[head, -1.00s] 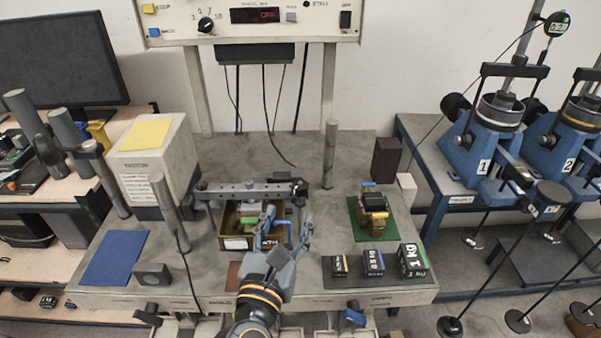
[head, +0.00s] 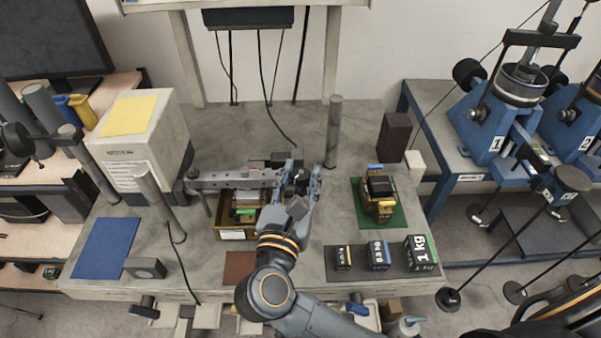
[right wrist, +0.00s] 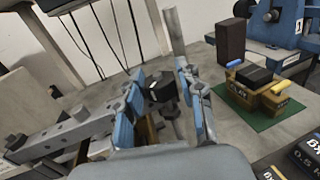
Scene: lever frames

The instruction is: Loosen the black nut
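The black nut (right wrist: 163,87) shows in the right wrist view at the near end of a grey lever beam (right wrist: 80,127). In the head view the beam (head: 228,180) lies across the bench, and the nut at its right end is partly hidden by my gripper. My right gripper (head: 303,178) has its blue fingers apart at that end. In the right wrist view the nut lies between the fingers (right wrist: 160,105), closer to the left one. A gap shows on the right side. I cannot tell whether the left finger touches it. My left gripper is not in view.
An upright grey post (head: 334,135) stands just behind my gripper.

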